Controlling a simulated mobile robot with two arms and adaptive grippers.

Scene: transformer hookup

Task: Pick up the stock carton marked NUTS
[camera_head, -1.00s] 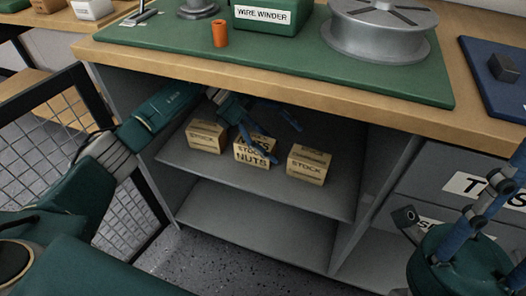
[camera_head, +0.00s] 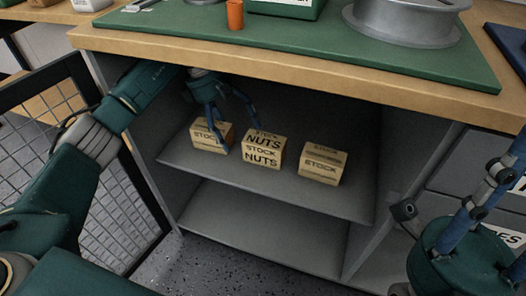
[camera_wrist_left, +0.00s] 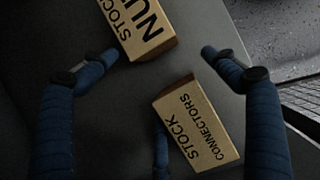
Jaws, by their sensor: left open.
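The NUTS carton (camera_head: 263,149) is a tan box standing upright, the middle of three on the upper cabinet shelf. It shows cut off at the top of the left wrist view (camera_wrist_left: 140,26). My left gripper (camera_head: 238,134) is open and empty, reaching in under the worktop. One finger hangs in front of the left carton, the other near the upper left of the NUTS carton. In the left wrist view its fingers (camera_wrist_left: 160,56) spread apart, none closed on a carton. My right gripper (camera_head: 488,205) is at the lower right; its fingertips are not clear.
A CONNECTORS carton (camera_wrist_left: 198,124) lies close beside the fingers; in the head view it is the left carton (camera_head: 206,136). Another STOCK carton (camera_head: 323,164) stands right. The wooden worktop edge (camera_head: 300,73) overhangs the shelf (camera_head: 285,184). A mesh door (camera_head: 120,215) stands left.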

